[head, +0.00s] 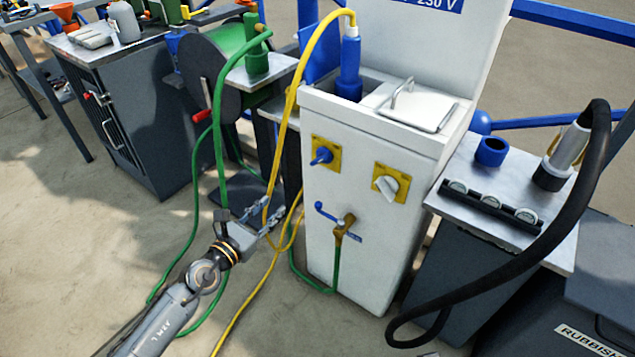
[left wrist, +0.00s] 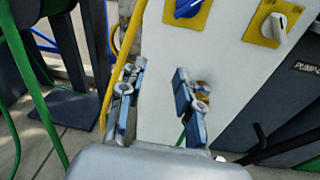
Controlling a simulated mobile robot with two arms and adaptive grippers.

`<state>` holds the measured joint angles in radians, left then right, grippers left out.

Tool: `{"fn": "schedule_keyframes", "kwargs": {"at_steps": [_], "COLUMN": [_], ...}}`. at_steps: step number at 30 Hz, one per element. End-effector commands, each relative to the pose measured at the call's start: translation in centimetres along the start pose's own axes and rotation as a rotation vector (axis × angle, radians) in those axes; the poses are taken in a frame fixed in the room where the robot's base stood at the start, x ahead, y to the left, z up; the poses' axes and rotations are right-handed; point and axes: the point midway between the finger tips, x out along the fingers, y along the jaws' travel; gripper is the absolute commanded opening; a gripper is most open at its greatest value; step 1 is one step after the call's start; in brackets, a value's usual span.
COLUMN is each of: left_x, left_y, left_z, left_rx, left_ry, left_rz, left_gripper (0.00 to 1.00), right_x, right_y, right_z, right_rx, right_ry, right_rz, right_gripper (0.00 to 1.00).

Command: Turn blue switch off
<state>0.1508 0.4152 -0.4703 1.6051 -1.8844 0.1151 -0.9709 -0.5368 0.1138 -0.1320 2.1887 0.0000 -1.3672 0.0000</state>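The blue switch (head: 321,156) is a blue knob on a yellow plate on the front of a white cabinet (head: 350,240). In the left wrist view the blue switch (left wrist: 188,8) is cut by the top edge, above my fingers. My left gripper (head: 275,222) is in front of the cabinet's left side, lower than the blue switch and apart from it. In the left wrist view its fingers (left wrist: 160,100) are spread with nothing held between them. My right gripper is in neither view.
A white switch (head: 388,187) on a yellow plate sits right of the blue one. Below is a tap with a blue lever (head: 338,222) and green hose. A yellow hose (head: 290,110) hangs along the cabinet's left edge near my gripper. A black hose (head: 560,220) loops at right.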

Motion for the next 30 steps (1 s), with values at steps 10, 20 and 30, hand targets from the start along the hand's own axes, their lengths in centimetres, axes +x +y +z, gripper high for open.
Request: {"fn": "schedule_keyframes", "kwargs": {"at_steps": [10, 20, 30], "left_x": [0.8, 6.0, 11.5], "left_y": [-2.4, -2.8, -3.3], "left_z": [5.8, 6.6, 7.1], "left_rx": [0.636, 0.646, 0.645], "left_ry": [-0.131, -0.136, -0.134], "left_rz": [-0.05, -0.048, -0.049], "left_gripper": [0.34, 0.34, 0.34], "right_x": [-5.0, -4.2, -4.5], "right_y": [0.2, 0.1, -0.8], "right_z": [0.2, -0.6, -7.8], "right_rx": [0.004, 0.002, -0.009], "right_ry": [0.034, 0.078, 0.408], "right_rz": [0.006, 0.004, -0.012], "right_gripper": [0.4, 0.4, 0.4]}}
